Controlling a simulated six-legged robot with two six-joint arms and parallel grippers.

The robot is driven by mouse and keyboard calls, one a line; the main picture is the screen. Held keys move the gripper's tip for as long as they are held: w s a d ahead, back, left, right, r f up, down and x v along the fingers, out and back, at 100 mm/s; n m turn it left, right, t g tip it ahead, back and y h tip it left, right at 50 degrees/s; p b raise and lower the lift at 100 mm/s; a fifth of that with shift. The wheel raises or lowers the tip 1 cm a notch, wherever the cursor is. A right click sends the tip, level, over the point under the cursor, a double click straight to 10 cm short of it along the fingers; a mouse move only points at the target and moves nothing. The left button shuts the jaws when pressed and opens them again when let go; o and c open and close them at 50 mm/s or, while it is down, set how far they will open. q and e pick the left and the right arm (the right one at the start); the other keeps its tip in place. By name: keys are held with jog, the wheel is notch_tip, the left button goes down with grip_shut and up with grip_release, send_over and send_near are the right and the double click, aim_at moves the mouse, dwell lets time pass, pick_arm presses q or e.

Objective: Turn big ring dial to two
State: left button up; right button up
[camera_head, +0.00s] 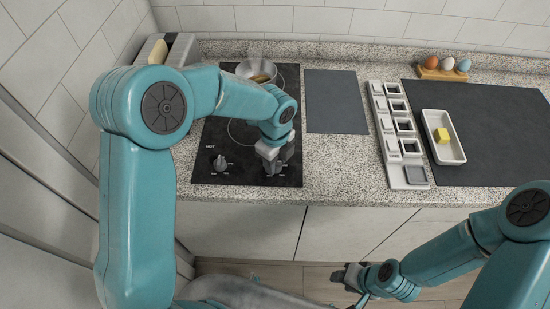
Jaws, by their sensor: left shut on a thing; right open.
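The black cooktop (235,130) lies on the speckled counter, with faint ring outlines for its burners. A dark dial (219,163) stands at its front left, with small pale marks around it. My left gripper (272,161) reaches down over the front right of the cooktop and is shut on a dark dial (273,169) there. The fingers hide most of that dial, so its setting cannot be read. My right gripper (345,278) is open and empty, low in front of the cabinets, away from the counter.
A metal pan (258,71) sits at the back of the cooktop. A toaster (172,52) stands behind my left arm. A grey mat (335,101), a white slotted rack (393,135), a white tray (430,126) with a yellow cube (442,135), and an egg holder (442,74) are to the right.

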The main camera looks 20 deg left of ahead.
pick_arm(q)
jog(key=m+p, duration=0.1)
jog(key=m, duration=0.4)
jog(key=shift+r+m+p, duration=0.1)
jog(key=shift+m+p, duration=0.2)
jog(key=shift+p, duration=0.1)
jog(key=m+p, duration=0.2)
jog(key=m, duration=0.3)
jog(key=shift+m, duration=0.3)
jog(key=o, duration=1)
jog(key=shift+o, duration=0.2)
jog(key=shift+r, duration=0.3)
notch_tip(320, 180, up, 16)
jog(key=b, duration=0.1)
jog(key=shift+f+b, duration=0.25)
jog(key=shift+b, duration=0.05)
